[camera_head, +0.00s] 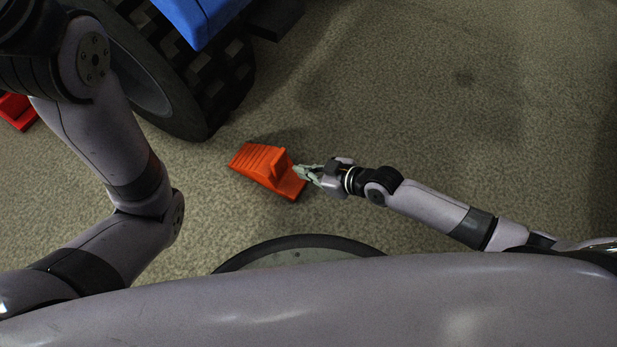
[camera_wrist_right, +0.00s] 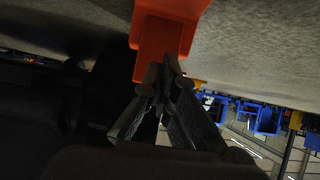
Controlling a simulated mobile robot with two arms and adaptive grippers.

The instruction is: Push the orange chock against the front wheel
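The orange chock (camera_head: 262,166) lies on the floor in the head view, its ridged sloping face toward the black front wheel (camera_head: 205,115). A small strip of floor shows between chock and tyre. My right gripper (camera_head: 300,172) is at the chock's right end, the end away from the wheel. In the right wrist view the orange chock (camera_wrist_right: 165,35) is right ahead of the right gripper (camera_wrist_right: 163,72), whose fingertips come together at it. They appear to touch it, with nothing visibly held between them. My left arm enters at the left; its gripper is out of view.
A blue vehicle body (camera_head: 200,15) sits above the wheel. A red object (camera_head: 17,110) lies on the floor at the far left, partly behind my left arm. The carpeted floor (camera_head: 450,120) to the right is clear.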

